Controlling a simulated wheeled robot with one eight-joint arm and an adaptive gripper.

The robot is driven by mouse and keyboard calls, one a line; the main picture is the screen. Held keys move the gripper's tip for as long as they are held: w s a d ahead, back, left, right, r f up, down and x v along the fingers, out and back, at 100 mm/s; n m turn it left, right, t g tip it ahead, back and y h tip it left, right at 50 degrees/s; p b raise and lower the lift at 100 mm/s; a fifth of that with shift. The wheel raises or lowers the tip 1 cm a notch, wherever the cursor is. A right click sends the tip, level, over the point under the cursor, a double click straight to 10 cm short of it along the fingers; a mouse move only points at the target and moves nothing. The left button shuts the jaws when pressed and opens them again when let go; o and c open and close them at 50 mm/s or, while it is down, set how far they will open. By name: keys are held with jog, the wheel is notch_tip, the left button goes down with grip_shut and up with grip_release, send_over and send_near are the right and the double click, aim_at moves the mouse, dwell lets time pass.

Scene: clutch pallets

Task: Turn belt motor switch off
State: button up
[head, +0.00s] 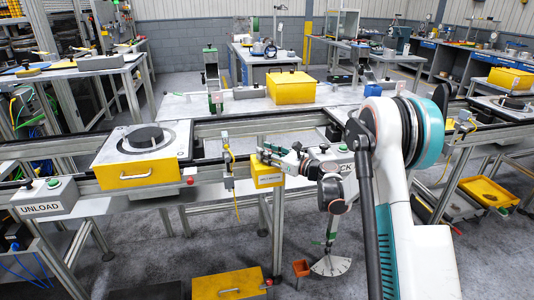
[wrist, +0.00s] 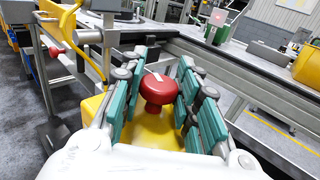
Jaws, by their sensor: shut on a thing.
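The belt motor switch is a yellow box (head: 268,174) with a small dark label on its front, fixed to the front rail of the conveyor near the middle of the head view. In the wrist view its round red knob (wrist: 158,88) stands on the yellow housing (wrist: 150,130), with a small pale mark on top. My gripper (wrist: 162,76) has its green-padded fingers on both sides of the knob, shut on it. In the head view my gripper (head: 272,153) is at the top of the box; the knob is hidden there.
A pallet with a dark ring and yellow front (head: 137,174) sits on the conveyor to the left. An UNLOAD button box (head: 43,197) stands further left. A yellow bin (head: 290,88) is behind the conveyor. A yellow case (head: 230,284) lies on the floor.

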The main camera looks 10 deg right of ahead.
jog(key=shift+n+g+y, duration=1.8)
jog(key=shift+g, duration=0.4)
jog(key=o, duration=1)
jog(key=shift+o, duration=0.2)
jog(key=v, duration=1.2)
jog(key=shift+w, duration=0.2)
jog(key=shift+d, duration=0.1)
